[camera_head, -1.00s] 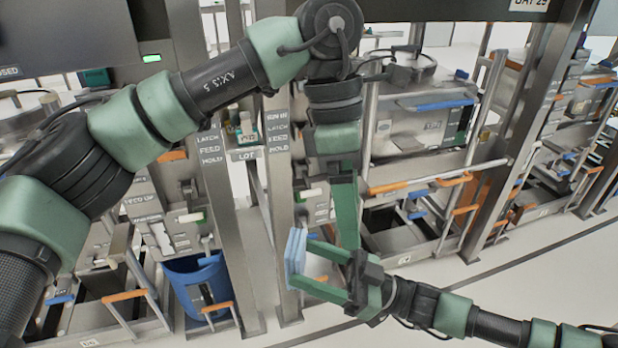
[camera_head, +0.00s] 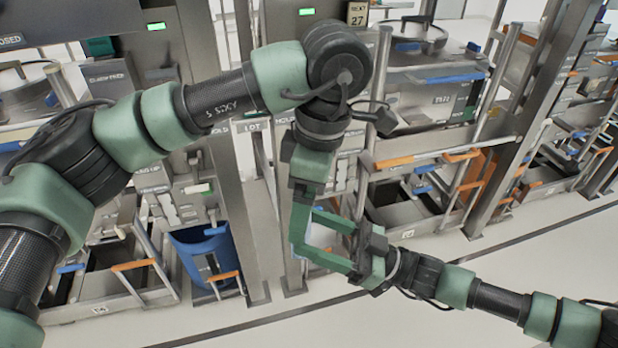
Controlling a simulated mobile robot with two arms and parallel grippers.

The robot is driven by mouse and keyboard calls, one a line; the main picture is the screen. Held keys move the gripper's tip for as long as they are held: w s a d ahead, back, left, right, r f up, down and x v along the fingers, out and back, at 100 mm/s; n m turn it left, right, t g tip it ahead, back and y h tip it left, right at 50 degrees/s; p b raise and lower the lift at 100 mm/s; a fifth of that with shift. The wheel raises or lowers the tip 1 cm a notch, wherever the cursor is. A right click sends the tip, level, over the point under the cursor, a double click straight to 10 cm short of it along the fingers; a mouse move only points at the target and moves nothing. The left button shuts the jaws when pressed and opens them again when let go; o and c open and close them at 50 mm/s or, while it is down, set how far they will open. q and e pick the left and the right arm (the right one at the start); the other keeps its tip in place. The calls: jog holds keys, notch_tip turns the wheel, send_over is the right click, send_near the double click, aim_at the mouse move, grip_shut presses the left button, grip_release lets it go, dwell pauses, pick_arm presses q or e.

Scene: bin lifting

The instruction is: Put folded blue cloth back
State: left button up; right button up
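The folded blue cloth (camera_head: 297,228) shows as a light blue strip near the picture's middle, mostly hidden behind green gripper fingers. My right gripper (camera_head: 308,234) reaches in from the right. Its two fingers are spread to the cloth's width and appear to hold it between their tips. My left gripper (camera_head: 302,220) points down from above. Its green finger overlaps the cloth in the picture. I cannot tell whether it touches the cloth or how far its fingers are apart.
A blue bin (camera_head: 186,240) stands low at the left, behind an orange-handled frame. Grey machine racks with metal posts and orange handles (camera_head: 395,162) line the back. The pale floor (camera_head: 440,282) at the lower right is clear except for my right arm.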

pick_arm(q)
jog(key=shift+a+f, duration=0.1)
jog(key=shift+f, duration=0.65)
jog(key=c, duration=1.2)
jog(key=shift+c, duration=1.2)
pick_arm(e)
jog(key=o, duration=1.3)
jog(key=shift+c, duration=0.2)
jog(key=shift+d, duration=0.1)
